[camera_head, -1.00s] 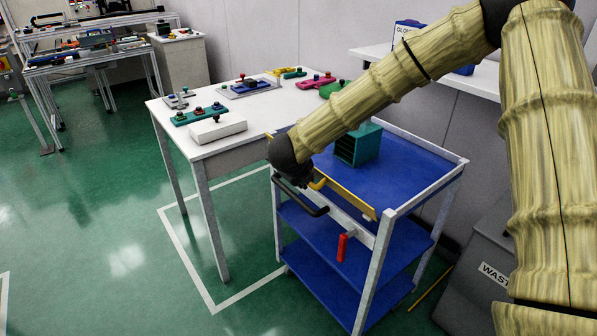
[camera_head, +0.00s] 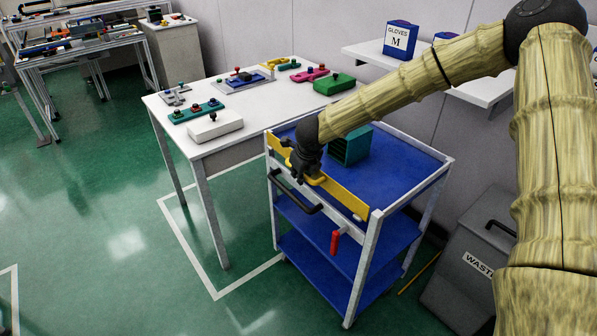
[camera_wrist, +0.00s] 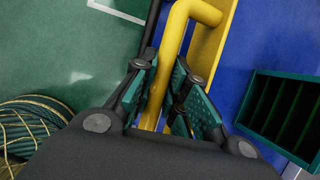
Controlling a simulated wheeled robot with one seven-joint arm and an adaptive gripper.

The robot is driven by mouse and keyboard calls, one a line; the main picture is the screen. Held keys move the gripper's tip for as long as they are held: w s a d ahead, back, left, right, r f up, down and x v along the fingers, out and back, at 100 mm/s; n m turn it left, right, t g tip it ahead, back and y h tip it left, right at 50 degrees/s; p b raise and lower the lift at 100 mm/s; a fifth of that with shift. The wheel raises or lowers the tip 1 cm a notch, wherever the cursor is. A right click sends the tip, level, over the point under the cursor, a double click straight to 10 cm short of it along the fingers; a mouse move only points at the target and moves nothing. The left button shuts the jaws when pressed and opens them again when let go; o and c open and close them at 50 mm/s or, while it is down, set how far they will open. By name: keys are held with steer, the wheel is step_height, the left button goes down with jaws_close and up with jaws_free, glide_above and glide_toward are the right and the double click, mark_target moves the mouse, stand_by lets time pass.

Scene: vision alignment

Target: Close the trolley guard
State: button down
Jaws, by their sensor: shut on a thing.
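The blue and white trolley (camera_head: 400,182) stands in the middle of the head view. Its yellow guard (camera_head: 343,195) runs along the top front edge, with its broad face showing. My gripper (camera_head: 308,178) is at the guard, left of its middle. In the wrist view, my gripper (camera_wrist: 172,95) is shut on the bent yellow guard handle (camera_wrist: 178,30), which lies between the teal finger pads. The guard plate (camera_wrist: 212,50) shows beside the handle. My wrist hides part of the guard in the head view.
A teal slotted box (camera_head: 350,146) sits on the trolley top, and also shows in the wrist view (camera_wrist: 285,112). A black push handle (camera_head: 295,195) and a red lever (camera_head: 334,243) are on the trolley front. A white table (camera_head: 215,150) stands left; a grey waste bin (camera_head: 470,255) right.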

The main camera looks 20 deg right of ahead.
steer(key=shift+s+d+f, duration=0.1)
steer(key=shift+s+f, duration=0.05)
steer(key=shift+f, duration=0.1)
steer(key=c, duration=1.7)
jaws_free()
steer(key=shift+d, duration=0.1)
steer(key=shift+r, duration=0.1)
steer(key=shift+a+r, duration=0.1)
steer(key=shift+a, duration=0.1)
steer(key=shift+r, duration=0.15)
steer(key=v, duration=1.1)
steer(key=shift+d+r, duration=0.2)
